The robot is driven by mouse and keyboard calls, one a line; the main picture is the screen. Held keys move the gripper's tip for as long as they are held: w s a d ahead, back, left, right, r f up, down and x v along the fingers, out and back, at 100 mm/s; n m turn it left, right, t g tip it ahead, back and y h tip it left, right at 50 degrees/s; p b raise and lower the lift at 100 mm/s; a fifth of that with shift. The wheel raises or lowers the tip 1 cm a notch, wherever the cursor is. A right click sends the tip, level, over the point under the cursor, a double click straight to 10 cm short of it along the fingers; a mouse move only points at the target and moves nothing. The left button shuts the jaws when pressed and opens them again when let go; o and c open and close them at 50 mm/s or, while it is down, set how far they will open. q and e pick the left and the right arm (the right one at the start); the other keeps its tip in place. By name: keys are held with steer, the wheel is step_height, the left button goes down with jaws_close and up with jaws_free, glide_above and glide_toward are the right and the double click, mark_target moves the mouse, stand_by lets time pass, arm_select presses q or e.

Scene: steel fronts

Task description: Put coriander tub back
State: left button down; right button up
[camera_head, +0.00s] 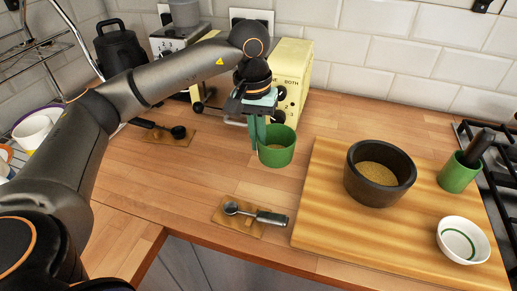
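A green tub (279,154) with tan contents, which I take as the coriander tub, is on or just above the wooden counter in the middle; I cannot tell if it touches. My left gripper (258,143) points down at the tub's left rim. Its two teal fingers are close together, with the tub's wall seemingly pinched between them. The fingertips are partly hidden by the tub. My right gripper is not in view.
A cream toaster (293,78) stands behind the tub. To the right, a board (326,201) bears a dark mortar (366,189), a white bowl (463,240) and another green tub (457,176) with a dark pestle. Spoons (256,213) lie in front and at left (160,129).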

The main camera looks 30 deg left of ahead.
arm_select(q)
steer(key=shift+w+a+f, duration=0.2)
steer(key=shift+w+f, duration=0.2)
steer(key=shift+f, duration=0.2)
steer(key=shift+w+a+f, duration=0.1)
steer(key=shift+w+f, duration=0.05)
steer(key=shift+f, duration=1.5)
steer(key=shift+f, duration=0.25)
steer(key=c, duration=1)
jaws_free()
steer(key=shift+r, duration=0.1)
steer(key=shift+c, duration=0.2)
step_height(320, 180, up, 12)
steer(key=shift+s+a+r, duration=0.2)
steer(key=shift+a, duration=0.15)
